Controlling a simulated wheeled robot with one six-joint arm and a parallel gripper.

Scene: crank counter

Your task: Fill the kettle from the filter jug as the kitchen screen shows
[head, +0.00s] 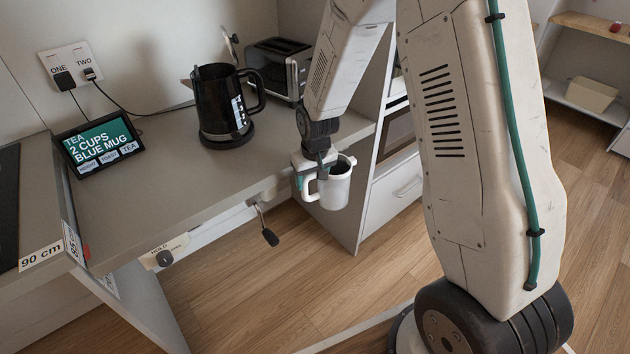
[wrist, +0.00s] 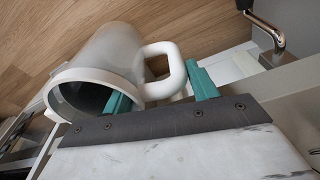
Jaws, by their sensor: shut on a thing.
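The black kettle (head: 213,110) stands upright on its dark base at the back of the counter, with its handle toward the right. The white filter jug (head: 335,190) is in the air off the counter's front right edge, roughly upright. My gripper (head: 308,178) is shut on the jug's handle, which also shows between the teal fingers in the wrist view (wrist: 172,62). The jug's body (wrist: 112,60) is beside the fingers there; its inside is dark, and I cannot tell the water level. The kitchen screen (head: 98,145) reads "TEA 2 CUPS BLUE MUG".
A toaster (head: 280,66) stands right of the kettle. A crank handle (head: 266,232) hangs from the counter's front edge, near a "HOLD" label (head: 165,248). A "90 cm" label (head: 41,257) is at the left. Outlets marked ONE and TWO (head: 72,68) are on the wall. The middle counter (head: 160,190) is clear.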

